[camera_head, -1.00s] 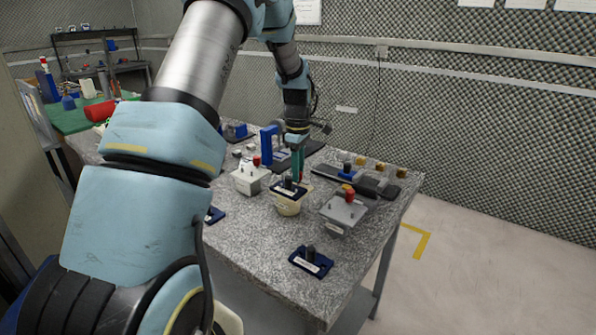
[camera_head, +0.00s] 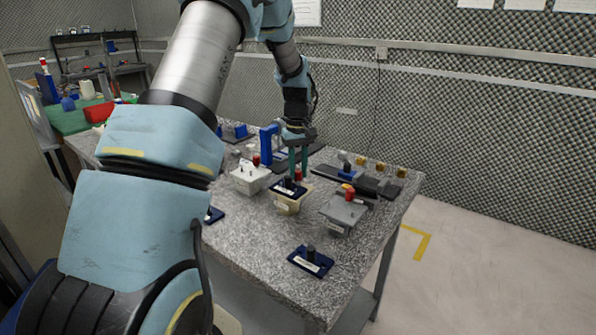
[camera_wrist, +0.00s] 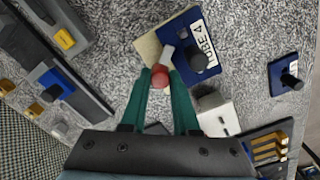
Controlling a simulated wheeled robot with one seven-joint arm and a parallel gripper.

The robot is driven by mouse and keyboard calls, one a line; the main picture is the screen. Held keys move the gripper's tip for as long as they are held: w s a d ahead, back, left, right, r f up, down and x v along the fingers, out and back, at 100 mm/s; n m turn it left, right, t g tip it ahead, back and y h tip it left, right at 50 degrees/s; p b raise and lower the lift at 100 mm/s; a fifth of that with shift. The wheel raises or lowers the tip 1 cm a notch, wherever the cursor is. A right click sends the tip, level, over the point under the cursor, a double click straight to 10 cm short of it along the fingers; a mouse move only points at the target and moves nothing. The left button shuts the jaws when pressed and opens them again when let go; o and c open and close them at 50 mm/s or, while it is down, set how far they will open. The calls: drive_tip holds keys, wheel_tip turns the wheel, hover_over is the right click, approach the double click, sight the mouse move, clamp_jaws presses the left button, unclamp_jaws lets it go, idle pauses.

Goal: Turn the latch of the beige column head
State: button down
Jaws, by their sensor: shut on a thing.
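The beige column head (camera_head: 290,206) stands on the granite table with a dark blue plate (camera_head: 285,192) on top. In the wrist view the plate (camera_wrist: 190,42) carries a "TUBE 4" label and a black knob, and a beige corner (camera_wrist: 148,48) shows beside it. The latch is a pale lever (camera_wrist: 167,55) with a red knob (camera_wrist: 160,79). My gripper (camera_head: 298,176) points down over the head. In the wrist view its teal fingertips (camera_wrist: 160,73) are closed on the red knob from both sides. The red knob also shows between the fingers in the head view (camera_head: 298,174).
A white block (camera_head: 250,178) with a red knob stands to the left, and a grey one (camera_head: 343,210) to the right. A blue plate with a black knob (camera_head: 311,261) lies near the front edge. A blue upright (camera_head: 267,145) stands behind.

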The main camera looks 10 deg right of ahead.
sight(298, 171)
drive_tip(key=m, duration=0.4)
drive_tip(key=shift+m, duration=0.3)
drive_tip(key=shift+d+r+m, duration=0.1)
drive_tip(key=shift+m, duration=1.7)
drive_tip(key=c, duration=0.9)
unclamp_jaws()
wheel_tip(298, 171, up, 11)
drive_tip(key=b, duration=0.3)
